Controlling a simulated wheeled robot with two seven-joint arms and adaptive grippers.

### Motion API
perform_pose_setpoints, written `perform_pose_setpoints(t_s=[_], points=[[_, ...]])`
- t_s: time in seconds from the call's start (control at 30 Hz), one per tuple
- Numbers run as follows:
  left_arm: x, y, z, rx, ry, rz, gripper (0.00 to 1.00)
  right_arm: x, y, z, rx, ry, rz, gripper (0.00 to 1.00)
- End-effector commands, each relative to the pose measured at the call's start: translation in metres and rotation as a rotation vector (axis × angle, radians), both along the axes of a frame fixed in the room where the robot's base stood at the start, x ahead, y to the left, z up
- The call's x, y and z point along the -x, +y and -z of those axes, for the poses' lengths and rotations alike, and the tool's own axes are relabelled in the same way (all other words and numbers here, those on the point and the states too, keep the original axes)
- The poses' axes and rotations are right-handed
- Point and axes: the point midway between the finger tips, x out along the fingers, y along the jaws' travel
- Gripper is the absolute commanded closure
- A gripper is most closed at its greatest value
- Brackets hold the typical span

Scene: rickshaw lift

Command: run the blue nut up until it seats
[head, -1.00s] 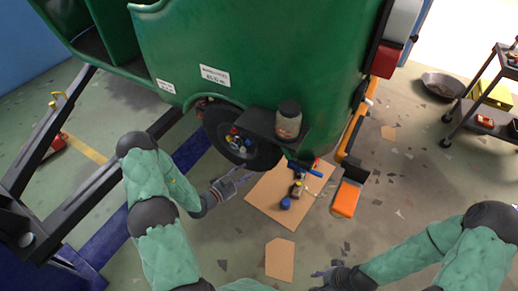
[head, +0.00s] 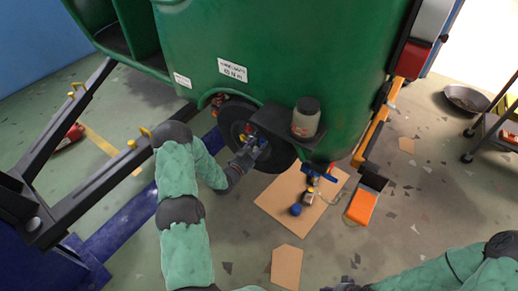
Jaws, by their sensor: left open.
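The wheel (head: 231,117) sits under the green body, with small coloured nuts at its hub. A red nut (head: 249,128) shows at the hub's top. A small blue spot, which looks like the blue nut (head: 262,142), shows beside my left gripper (head: 254,150). My left gripper is open at the hub, its fingers pointing up at the nuts. It covers much of the hub, and I cannot tell whether it touches the blue nut. My right arm comes in at the bottom right; its gripper is almost wholly cut off by the bottom edge.
A jar (head: 306,118) stands on a dark shelf just right of the wheel. Below, a cardboard sheet (head: 275,204) holds a blue-capped item (head: 296,209) and tools. An orange box (head: 362,206) lies to its right. A dark lift arm (head: 105,192) runs at left.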

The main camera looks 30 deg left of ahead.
Motion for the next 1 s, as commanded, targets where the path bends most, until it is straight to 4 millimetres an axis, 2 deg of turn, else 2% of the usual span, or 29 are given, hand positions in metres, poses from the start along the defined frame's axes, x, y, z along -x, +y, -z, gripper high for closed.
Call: perform_pose_setpoints(t_s=[0.13,0.4,0.47,0.57,0.6,1.0], points=[[-0.0077,-0.0013,0.0001,-0.001,0.000,0.002,0.55,0.0000,0.0000,0.0033,0.000,0.000,0.000,0.60],[-0.0086,-0.0011,-0.0007,-0.001,0.000,0.001,0.55,-0.0001,0.0000,0.0030,0.000,0.000,0.000,0.60],[-0.0085,-0.0011,-0.0007,-0.001,0.000,0.001,0.69,-0.0001,0.0000,0.0030,0.000,0.000,0.000,0.60],[-0.0084,-0.0011,-0.0005,-0.001,0.000,0.001,0.97,-0.0001,0.0000,0.0030,0.000,0.000,0.000,0.60],[-0.0084,-0.0012,-0.0006,-0.001,0.000,0.001,1.00,-0.0001,0.0000,0.0030,0.000,0.000,0.000,0.60],[-0.0083,-0.0020,-0.0011,-0.019,-0.001,0.003,1.00,-0.0001,0.0000,0.0005,0.000,0.000,0.000,0.60]])
